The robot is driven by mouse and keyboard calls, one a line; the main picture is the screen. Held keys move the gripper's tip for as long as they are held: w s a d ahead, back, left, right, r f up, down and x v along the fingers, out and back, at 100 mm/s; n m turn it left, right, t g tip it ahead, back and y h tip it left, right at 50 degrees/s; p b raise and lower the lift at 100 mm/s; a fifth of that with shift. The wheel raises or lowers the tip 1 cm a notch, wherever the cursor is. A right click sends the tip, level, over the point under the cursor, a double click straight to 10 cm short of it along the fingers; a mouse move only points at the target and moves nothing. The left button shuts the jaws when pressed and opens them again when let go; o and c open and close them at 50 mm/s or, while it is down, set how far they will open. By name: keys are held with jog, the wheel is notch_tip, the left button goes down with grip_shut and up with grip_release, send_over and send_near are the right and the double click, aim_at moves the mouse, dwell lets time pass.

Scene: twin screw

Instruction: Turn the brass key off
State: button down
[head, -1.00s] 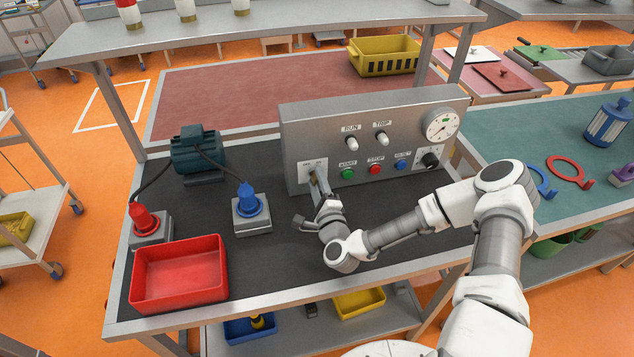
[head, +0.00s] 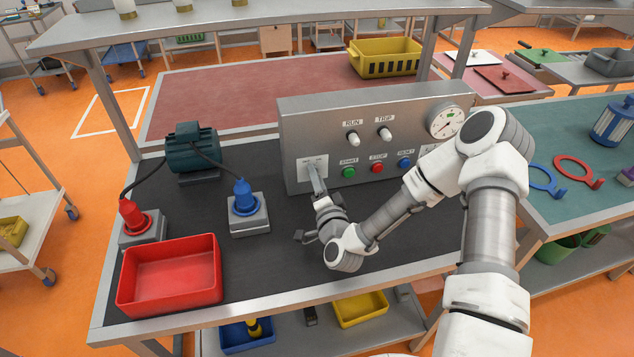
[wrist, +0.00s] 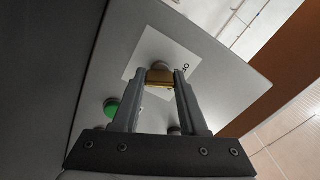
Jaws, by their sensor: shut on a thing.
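The brass key (wrist: 159,77) sits in its switch on a white label plate (wrist: 155,50) on the grey control panel (head: 360,115). My gripper (wrist: 160,84) is shut on the key, with one finger on each side of it in the wrist view. In the head view my gripper (head: 315,180) reaches the white plate at the panel's lower left and hides most of the key.
Right of the key are a green START button (head: 348,172), a red STOP button (head: 377,168) and a blue RESET button (head: 405,163). A dark motor (head: 192,148), a blue plug (head: 245,200), a red plug (head: 133,217) and a red bin (head: 170,275) stand left on the bench.

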jog(key=shift+n, duration=0.7)
jog(key=shift+c, duration=2.2)
grip_release()
jog(key=shift+s+b, duration=0.15)
jog(key=shift+b, duration=0.15)
